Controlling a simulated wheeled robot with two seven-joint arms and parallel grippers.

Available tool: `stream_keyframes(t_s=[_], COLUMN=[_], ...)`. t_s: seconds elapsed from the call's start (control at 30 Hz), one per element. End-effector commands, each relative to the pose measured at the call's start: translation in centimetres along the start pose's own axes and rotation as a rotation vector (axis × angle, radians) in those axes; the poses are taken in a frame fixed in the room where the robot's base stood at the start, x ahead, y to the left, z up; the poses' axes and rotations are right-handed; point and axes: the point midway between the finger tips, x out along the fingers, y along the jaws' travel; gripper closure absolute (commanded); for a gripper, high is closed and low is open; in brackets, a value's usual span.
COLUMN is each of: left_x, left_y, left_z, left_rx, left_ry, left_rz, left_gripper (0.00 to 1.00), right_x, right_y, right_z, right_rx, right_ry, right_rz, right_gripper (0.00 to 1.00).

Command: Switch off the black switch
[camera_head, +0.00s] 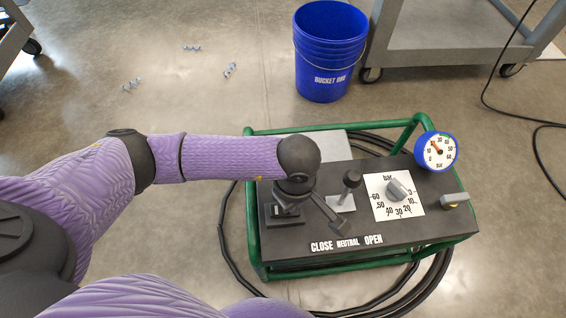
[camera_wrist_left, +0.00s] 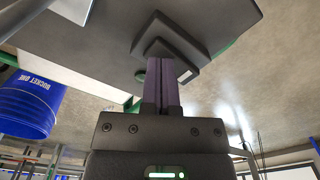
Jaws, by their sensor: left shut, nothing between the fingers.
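The black switch (camera_head: 284,218) is a small dark box with a white label, at the left end of the cart's dark top panel. In the left wrist view the dark switch block (camera_wrist_left: 183,52) shows beyond the fingertips. My left gripper (camera_head: 290,203) hangs over the switch and partly covers it in the head view. Its purple fingers (camera_wrist_left: 160,62) are together and empty, with their tips overlapping the switch block in the wrist view. I cannot tell whether they touch it. The switch's position is not readable. My right gripper is not in view.
The green-framed cart (camera_head: 254,235) also carries a black-knobbed lever (camera_head: 351,181), a grey dial knob (camera_head: 398,190) and a blue-rimmed gauge (camera_head: 436,151). Black hoses loop around it. A blue bucket (camera_head: 329,60) and a grey trolley (camera_head: 440,35) stand behind.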

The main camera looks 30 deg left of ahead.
Motion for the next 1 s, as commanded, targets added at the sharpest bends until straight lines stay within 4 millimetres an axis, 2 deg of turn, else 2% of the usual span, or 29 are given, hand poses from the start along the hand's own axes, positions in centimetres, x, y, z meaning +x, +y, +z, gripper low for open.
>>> stream_keyframes(t_s=[0.1,0.53,1.0], left_x=[-1.9,-6.6,-6.5], left_y=[0.1,0.1,0.0], left_z=[0.0,0.0,0.0], left_rx=[0.000,0.000,0.000], left_ry=[0.003,0.003,0.000], left_rz=[0.005,0.005,0.001], left_gripper=[1.00,1.00,1.00], right_x=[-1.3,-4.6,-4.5], right_y=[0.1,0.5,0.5], right_z=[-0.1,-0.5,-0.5], right_rx=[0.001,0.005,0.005], right_ry=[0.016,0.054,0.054], right_rz=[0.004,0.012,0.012], right_gripper=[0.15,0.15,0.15])
